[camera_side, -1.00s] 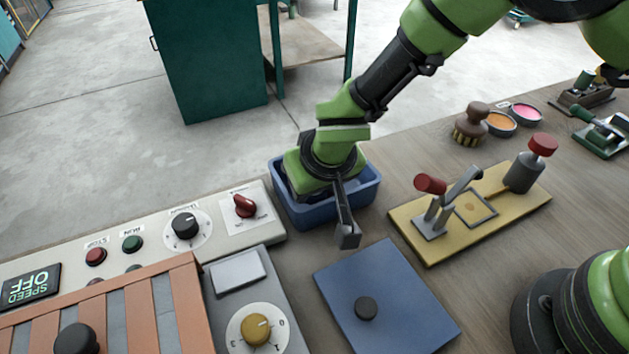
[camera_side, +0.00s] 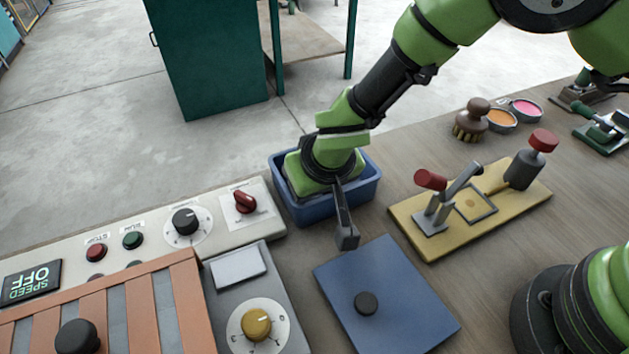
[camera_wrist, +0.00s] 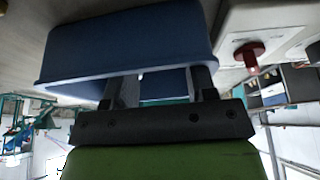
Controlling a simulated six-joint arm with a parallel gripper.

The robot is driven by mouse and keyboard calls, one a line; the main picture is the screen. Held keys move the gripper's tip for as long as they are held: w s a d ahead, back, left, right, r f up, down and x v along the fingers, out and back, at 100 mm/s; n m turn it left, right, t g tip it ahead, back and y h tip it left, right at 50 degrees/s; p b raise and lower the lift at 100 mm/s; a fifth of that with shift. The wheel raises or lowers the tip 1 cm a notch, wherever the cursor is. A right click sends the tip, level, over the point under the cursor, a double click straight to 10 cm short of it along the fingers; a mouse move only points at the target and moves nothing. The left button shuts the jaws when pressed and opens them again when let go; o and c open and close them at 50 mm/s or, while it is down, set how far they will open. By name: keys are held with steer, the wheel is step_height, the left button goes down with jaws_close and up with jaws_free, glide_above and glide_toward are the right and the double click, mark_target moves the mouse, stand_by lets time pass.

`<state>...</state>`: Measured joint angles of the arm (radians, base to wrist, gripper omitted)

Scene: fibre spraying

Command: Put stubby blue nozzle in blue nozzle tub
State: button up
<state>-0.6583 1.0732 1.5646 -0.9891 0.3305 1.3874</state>
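The blue tub (camera_side: 325,210) stands at the table's far edge in the side view, right of the control panel. Its wall also fills the upper part of the wrist view (camera_wrist: 130,45). My gripper (camera_wrist: 163,86) is tilted over and partly inside the tub. In the wrist view its two dark fingers stand apart behind the tub's rim, with no object clear between them. I cannot make out the stubby blue nozzle in either view; the tub's inside is mostly covered by my wrist.
A blue square board with a black knob (camera_side: 366,303) lies in front of the tub. A yellow base with a red-handled clamp (camera_side: 430,181) is to the right. A control panel (camera_side: 215,222) with knobs adjoins the tub's left. A brush (camera_side: 470,121) and small tins are farther right.

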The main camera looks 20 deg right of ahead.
steer(key=shift+r, duration=0.2)
steer(key=v, duration=1.3)
steer(key=s+d+r+m, duration=0.3)
steer(key=d+r, duration=0.8)
steer(key=d, duration=0.1)
steer(key=s+d+r+t+y, duration=0.1)
steer(key=s+d+r, duration=0.1)
steer(key=s, duration=0.4)
steer(key=s+d+r+m+t, duration=0.1)
steer(key=s+d+r, duration=0.1)
steer(key=s+d, duration=0.3)
steer(key=shift+s+r+t+y, duration=0.15)
steer(key=shift+s+t+y, duration=0.25)
steer(key=shift+s, duration=0.3)
